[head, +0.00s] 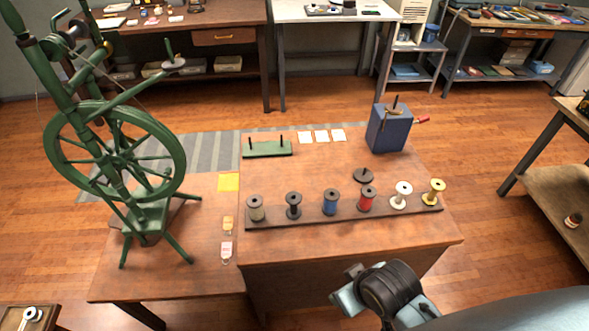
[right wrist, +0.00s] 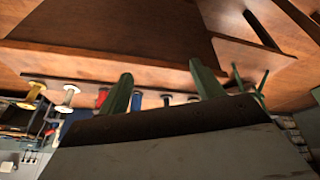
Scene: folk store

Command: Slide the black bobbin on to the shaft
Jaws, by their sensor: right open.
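The black bobbin (head: 293,205) stands upright on a long dark rack (head: 320,217), between a grey bobbin (head: 256,208) and a blue bobbin (head: 330,202). In the right wrist view the bobbin row is tilted, and the black bobbin (right wrist: 166,100) shows between the fingers. A blue box (head: 388,130) at the back right carries a short upright dark shaft (head: 395,101) and a red-handled crank. My right gripper (right wrist: 162,85) is open and empty, apart from the bobbins. In the head view my right wrist is at the bottom, front of the table. My left gripper is out of view.
Red (head: 366,199), white (head: 401,195) and yellow (head: 433,191) bobbins fill the rack's right side. A green two-peg stand (head: 267,149) is at the back left. A green spinning wheel (head: 115,150) stands left. The table's middle is clear.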

